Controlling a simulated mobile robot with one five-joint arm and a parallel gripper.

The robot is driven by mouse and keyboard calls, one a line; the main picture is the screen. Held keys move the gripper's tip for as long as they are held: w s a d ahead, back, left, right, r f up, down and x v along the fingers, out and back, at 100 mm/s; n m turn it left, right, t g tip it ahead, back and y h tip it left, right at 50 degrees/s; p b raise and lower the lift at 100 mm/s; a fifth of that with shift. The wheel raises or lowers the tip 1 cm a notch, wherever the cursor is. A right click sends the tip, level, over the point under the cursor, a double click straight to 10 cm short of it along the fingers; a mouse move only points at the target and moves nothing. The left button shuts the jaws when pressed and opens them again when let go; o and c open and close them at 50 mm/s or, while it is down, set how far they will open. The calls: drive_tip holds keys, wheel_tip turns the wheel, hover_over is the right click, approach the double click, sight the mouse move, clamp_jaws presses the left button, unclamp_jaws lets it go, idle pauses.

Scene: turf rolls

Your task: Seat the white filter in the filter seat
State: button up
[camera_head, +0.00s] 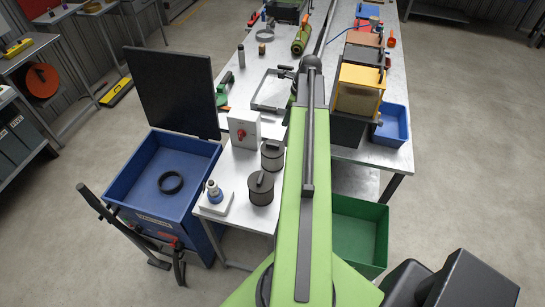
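Two grey cylindrical canisters with dark tops stand on the metal bench left of my arm: a nearer one (261,190) and a farther one (272,155). Either may be a filter, but neither looks clearly white, so I cannot tell which is the white filter. A black ring (171,182) lies in the blue open-lidded tub left of the bench. It may be the filter seat; I cannot be sure. My green arm reaches forward over the bench. Its fingers do not show, as the arm's far end hides that area.
The blue tub (130,190) has a raised black lid (175,90). A white box with a red switch (243,130) and a blue-and-white fitting on a plate (214,197) stand near the canisters. A green bin (360,234) is right of my arm. A blue tray (393,127) is at right.

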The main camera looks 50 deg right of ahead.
drive_tip(key=b, duration=1.1)
hover_over(273, 144)
drive_tip(key=s+d, duration=0.2)
wheel_tip(273, 144, down, 12)
drive_tip(key=shift+r, duration=0.25)
drive_tip(key=shift+w+a, duration=0.1)
drive_tip(key=shift+w, duration=0.05)
drive_tip(key=b+x, duration=0.3)
drive_tip(key=a+b+x, duration=0.1)
drive_tip(key=b+x, duration=0.1)
drive_tip(key=shift+w+f, duration=0.1)
drive_tip(key=shift+w, duration=0.05)
drive_tip(key=shift+r, duration=0.2)
drive_tip(key=shift+c, duration=0.4)
clamp_jaws()
